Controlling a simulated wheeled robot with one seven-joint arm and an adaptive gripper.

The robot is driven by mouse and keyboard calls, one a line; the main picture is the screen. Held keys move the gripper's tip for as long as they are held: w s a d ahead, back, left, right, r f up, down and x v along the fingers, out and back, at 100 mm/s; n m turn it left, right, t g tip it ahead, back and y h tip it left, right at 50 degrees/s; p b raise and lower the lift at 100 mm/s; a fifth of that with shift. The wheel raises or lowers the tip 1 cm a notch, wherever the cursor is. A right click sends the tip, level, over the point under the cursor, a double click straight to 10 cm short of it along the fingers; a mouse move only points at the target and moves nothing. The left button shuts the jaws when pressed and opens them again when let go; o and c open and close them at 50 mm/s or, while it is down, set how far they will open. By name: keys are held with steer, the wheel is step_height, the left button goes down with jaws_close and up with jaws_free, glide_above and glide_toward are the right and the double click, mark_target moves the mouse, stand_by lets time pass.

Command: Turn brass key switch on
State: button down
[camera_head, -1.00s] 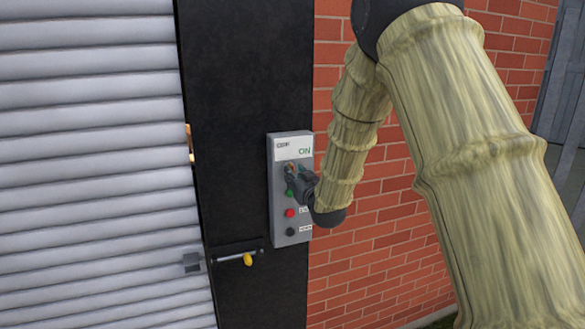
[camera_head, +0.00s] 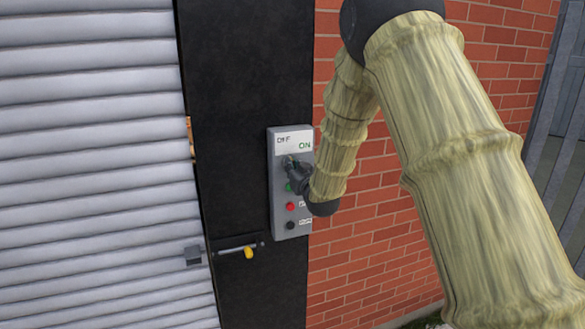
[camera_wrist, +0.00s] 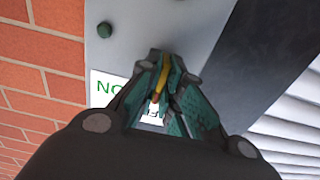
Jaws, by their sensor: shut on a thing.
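The grey control box (camera_head: 280,215) is mounted by the black door post, with a white label reading OFF on the left and ON in green on the right. My gripper (camera_head: 290,165) is at the box's upper part, just below the label, and hides the key switch in the head view. In the wrist view my gripper's teal-padded fingers (camera_wrist: 164,72) are closed around the narrow brass key (camera_wrist: 163,76), which shows as a yellow-brown strip between them. The ON lettering (camera_wrist: 108,87) appears upside down there. Which mark the key points to I cannot tell.
Below the gripper are a green button (camera_head: 289,187), partly covered, a red button (camera_head: 291,206) and a black button (camera_head: 291,225). A sliding bolt with a yellow part (camera_head: 248,252) is to the lower left. A grey shutter (camera_head: 90,170) and brick wall (camera_head: 360,235) flank the post.

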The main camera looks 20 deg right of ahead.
steer(key=shift+f+m+b, duration=0.1)
steer(key=shift+m+b, duration=0.3)
steer(key=shift+b, duration=0.25)
steer(key=m+b, duration=0.1)
steer(key=b, duration=0.1)
steer(key=m+b, duration=0.1)
steer(key=shift+d+f+m+b, duration=0.1)
steer(key=shift+f+m+b, duration=0.1)
steer(key=shift+m+b, duration=0.2)
steer(key=m+b, duration=0.6)
steer(key=b, duration=0.1)
steer(key=m+b, duration=0.4)
steer(key=b, duration=0.1)
steer(key=shift+m, duration=0.4)
steer(key=m+b, duration=0.1)
steer(key=b, duration=0.1)
steer(key=m+b, duration=0.1)
steer(key=m, duration=0.1)
steer(key=shift+r+m+b, duration=0.2)
steer(key=shift+m+b, duration=0.1)
steer(key=shift+b, duration=0.05)
steer(key=c, duration=1.6)
jaws_free()
